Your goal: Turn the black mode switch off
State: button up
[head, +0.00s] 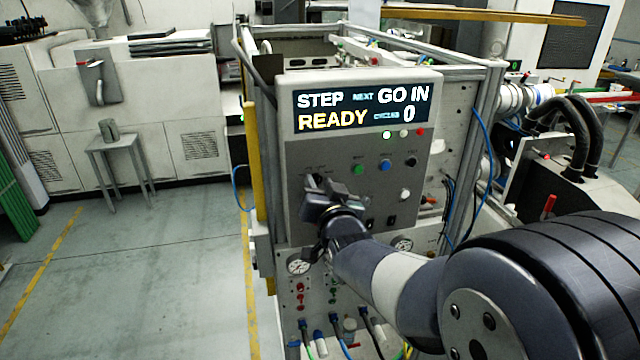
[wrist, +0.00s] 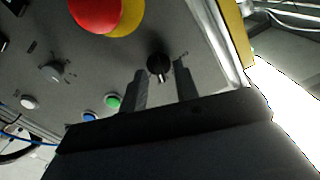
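The black mode switch (wrist: 158,66) is a round black knob with a lighter ridge, on the grey control panel. In the wrist view it shows just beyond and between my fingertips. My gripper (wrist: 160,70) is open, with one finger on each side of the knob's lower part and a visible gap between them; I cannot tell whether either finger touches it. In the head view my gripper (head: 328,192) is in front of the panel's left part and hides most of the switch there.
The control panel (head: 300,150) carries a lit display (head: 362,108) reading READY. A large red button (wrist: 95,12) on a yellow base is near the switch. Green (wrist: 113,100) and blue (wrist: 90,116) buttons and a grey knob (wrist: 52,70) sit nearby. Open floor lies left.

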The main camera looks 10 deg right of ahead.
jog(key=shift+c, duration=0.4)
grip_shut()
jog(key=shift+f+n+b, duration=0.15)
jog(key=shift+n+b, duration=0.15)
jog(key=shift+b, duration=0.25)
jog(key=n+b, duration=0.2)
jog(key=b, duration=0.1)
jog(key=shift+f+n+b, duration=0.15)
jog(key=shift+n+b, duration=0.15)
jog(key=shift+b, duration=0.05)
jog(key=n+b, duration=0.3)
jog(key=shift+a+n+b, duration=0.15)
jog(key=shift+n+b, duration=0.15)
jog(key=shift+n, duration=0.1)
jog(key=n+b, duration=0.1)
jog(key=n, duration=0.1)
jog(key=n+b, duration=0.1)
jog(key=n, duration=0.2)
jog(key=shift+a+r, duration=0.1)
jog(key=shift+r, duration=0.1)
jog(key=n, duration=0.5)
jog(key=shift+n, duration=0.3)
